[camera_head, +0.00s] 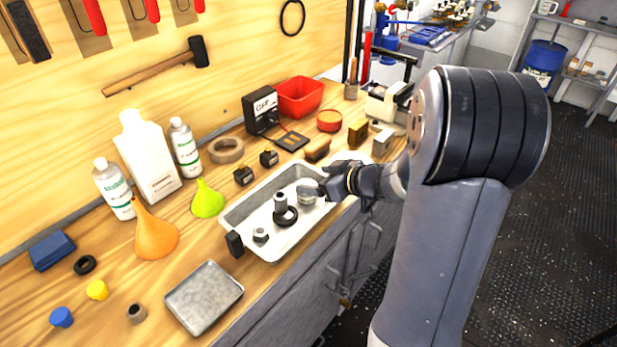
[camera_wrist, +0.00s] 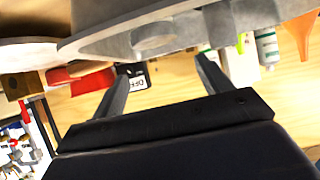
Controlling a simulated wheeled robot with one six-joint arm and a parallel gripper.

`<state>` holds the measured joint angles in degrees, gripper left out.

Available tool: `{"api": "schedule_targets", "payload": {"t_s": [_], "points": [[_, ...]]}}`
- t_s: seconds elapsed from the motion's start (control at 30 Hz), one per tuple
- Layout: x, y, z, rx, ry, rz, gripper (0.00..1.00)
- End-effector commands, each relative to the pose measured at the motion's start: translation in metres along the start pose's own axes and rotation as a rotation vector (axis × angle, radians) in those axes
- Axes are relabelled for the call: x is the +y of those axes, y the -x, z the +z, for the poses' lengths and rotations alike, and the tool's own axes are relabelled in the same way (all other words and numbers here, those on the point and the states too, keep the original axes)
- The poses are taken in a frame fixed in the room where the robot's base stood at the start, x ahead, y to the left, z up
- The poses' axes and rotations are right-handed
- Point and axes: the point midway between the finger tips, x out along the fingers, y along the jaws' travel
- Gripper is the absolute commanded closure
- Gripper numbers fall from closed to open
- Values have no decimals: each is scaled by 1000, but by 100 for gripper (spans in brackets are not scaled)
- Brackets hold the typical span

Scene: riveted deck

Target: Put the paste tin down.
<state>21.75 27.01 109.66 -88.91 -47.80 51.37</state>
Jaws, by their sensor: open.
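A round grey metal tin (camera_head: 307,197), which seems to be the paste tin, sits in the white tray (camera_head: 234,217) at its right end. My gripper (camera_head: 328,187) is open at the tray's right end, right beside the tin; in the head view the fingers partly cover it. The wrist view looks upside down. There the two fingers of my gripper (camera_wrist: 163,80) are spread apart with a gap between them, and a grey round shape (camera_wrist: 152,42) lies just beyond the gap. Whether a finger touches the tin cannot be told.
The tray also holds a dark ring (camera_head: 286,217) around or beside a grey post, and a nut-like part (camera_head: 261,235). A red round tin (camera_head: 329,121), a brush (camera_head: 317,150) and small blocks stand behind. A flat metal pan (camera_head: 204,297) lies at the front left.

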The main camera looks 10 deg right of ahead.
Motion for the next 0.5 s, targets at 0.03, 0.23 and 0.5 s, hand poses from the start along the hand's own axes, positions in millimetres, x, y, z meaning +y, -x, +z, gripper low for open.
{"api": "schedule_targets", "payload": {"t_s": [0.03, 0.23, 0.5], "points": [[1, 15, -2, 1, 0, 6, 27], [1, 54, -2, 1, -1, 4, 27], [0, 76, 0, 0, -1, 1, 27]]}}
